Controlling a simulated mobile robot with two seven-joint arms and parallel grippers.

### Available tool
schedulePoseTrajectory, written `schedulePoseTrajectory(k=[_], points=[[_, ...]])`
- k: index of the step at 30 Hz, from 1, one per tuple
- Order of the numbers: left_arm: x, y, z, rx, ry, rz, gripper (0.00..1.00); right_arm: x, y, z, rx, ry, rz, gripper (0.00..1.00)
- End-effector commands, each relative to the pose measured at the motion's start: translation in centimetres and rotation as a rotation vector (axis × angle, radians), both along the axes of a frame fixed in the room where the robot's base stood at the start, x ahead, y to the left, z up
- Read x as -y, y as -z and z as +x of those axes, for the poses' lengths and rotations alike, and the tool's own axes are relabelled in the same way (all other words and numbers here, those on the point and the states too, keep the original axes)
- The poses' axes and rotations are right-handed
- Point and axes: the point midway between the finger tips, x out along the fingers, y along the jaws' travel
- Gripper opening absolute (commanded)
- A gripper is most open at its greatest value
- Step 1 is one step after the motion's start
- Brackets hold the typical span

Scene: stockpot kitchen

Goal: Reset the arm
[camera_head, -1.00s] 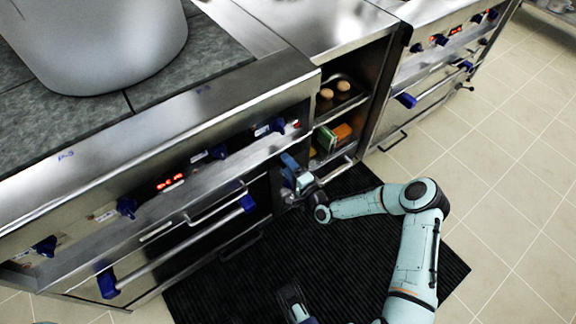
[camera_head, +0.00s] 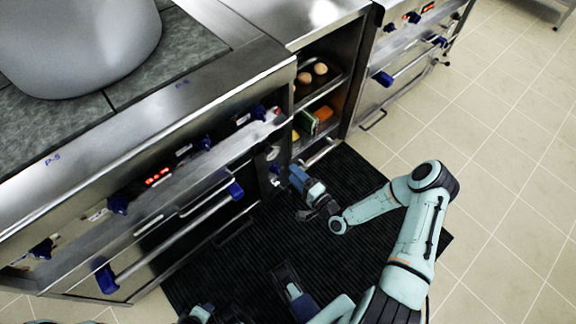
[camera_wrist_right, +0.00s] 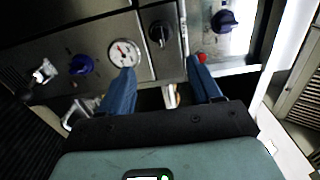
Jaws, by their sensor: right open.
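My right gripper (camera_head: 294,172) is open and empty. In the head view it is over the dark mat, close in front of the stove and the open shelf cabinet. In the right wrist view its two blue fingers (camera_wrist_right: 162,88) stand apart with nothing held between them. A panel with a round gauge and knobs lies beyond them. My right arm (camera_head: 418,230) reaches in from the lower right with its elbow bent. Dark and teal parts of my own body show at the bottom edge of the head view. I cannot tell the jaw state of my left gripper there.
The stove (camera_head: 150,190) with blue knobs and bar handles runs along the left. A large grey pot (camera_head: 80,45) stands on top. The open cabinet (camera_head: 352,75) holds round brown items (camera_head: 320,68) and small boxes (camera_head: 308,122). Tiled floor (camera_head: 510,170) is clear at right.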

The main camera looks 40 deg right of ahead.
Motion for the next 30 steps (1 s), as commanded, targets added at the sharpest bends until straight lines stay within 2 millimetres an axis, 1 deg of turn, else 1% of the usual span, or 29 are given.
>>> schedulePoseTrajectory(k=[1, 5, 20, 22, 23, 26, 28, 29, 30], points=[[0.1, -0.1, -0.1, -0.002, 0.002, -0.001, 0.43, 0.0, -0.1, -0.4, 0.001, 0.0, 0.001, 0.63], [0.1, -0.1, -0.2, -0.006, 0.003, -0.002, 0.43, 0.0, 0.0, -0.7, 0.002, 0.0, 0.0, 0.63], [0.1, -0.1, -0.2, -0.007, 0.002, -0.003, 0.43, 0.0, 0.0, -0.6, 0.0, -0.001, 0.0, 0.63], [0.1, -0.1, -0.2, -0.007, 0.002, -0.003, 0.43, -0.5, 0.3, -0.6, -0.018, -0.011, -0.009, 0.63], [0.1, -0.1, -0.2, -0.007, 0.002, -0.003, 0.43, -1.0, 0.7, -0.6, -0.038, -0.02, -0.019, 0.63], [0.1, -0.1, -0.2, -0.006, 0.002, -0.003, 0.43, -4.0, 3.0, -0.6, -0.162, -0.087, -0.096, 0.63], [0.1, -0.1, -0.2, -0.006, 0.002, -0.003, 0.43, -7.0, 5.6, -1.5, -0.298, -0.169, -0.193, 0.63], [0.1, -0.1, -0.2, -0.006, 0.002, -0.003, 0.43, -8.4, 6.7, -2.1, -0.363, -0.213, -0.243, 0.63], [0.1, -0.1, -0.2, -0.006, 0.002, -0.003, 0.43, -9.9, 8.2, -3.2, -0.447, -0.275, -0.315, 0.63]])
